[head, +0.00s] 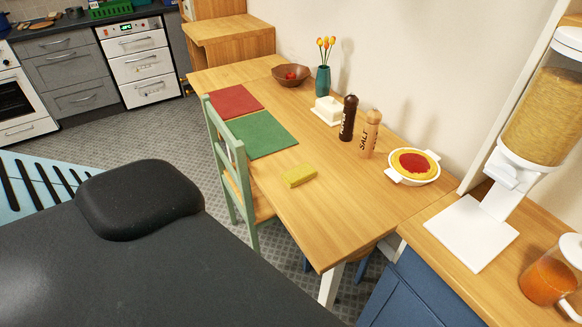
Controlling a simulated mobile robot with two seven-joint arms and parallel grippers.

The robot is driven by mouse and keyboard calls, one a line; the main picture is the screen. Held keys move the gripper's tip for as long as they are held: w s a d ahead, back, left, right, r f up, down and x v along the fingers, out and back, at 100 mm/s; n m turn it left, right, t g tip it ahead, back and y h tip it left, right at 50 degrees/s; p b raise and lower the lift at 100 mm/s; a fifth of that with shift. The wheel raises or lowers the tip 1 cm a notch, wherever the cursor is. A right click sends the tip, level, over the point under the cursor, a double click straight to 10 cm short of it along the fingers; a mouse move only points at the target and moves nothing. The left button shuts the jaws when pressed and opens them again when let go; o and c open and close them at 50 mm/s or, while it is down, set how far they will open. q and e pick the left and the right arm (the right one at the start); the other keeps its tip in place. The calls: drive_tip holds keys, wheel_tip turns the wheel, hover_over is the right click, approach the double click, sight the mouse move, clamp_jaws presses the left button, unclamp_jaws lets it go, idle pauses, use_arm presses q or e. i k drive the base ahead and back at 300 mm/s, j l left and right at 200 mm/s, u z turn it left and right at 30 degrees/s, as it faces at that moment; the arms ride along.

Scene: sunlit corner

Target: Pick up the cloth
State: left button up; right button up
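A small yellow folded cloth (299,175) lies flat on the wooden table (330,222), near its left edge and in front of the green mat. It looks like a thick rectangular pad. Neither of my grippers shows in the head view, so nothing is seen touching the cloth.
A green mat (262,134) and red mat (234,101) lie behind the cloth. A green chair (219,150) stands at the table's left edge. Pepper mill (348,118), salt mill (370,134) and white pie dish (413,166) stand to the right. The table's near part is clear.

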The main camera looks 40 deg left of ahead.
sight(296, 176)
drive_tip(key=j, duration=0.65)
drive_tip(key=i+j, duration=0.15)
drive_tip(key=j, duration=0.5)
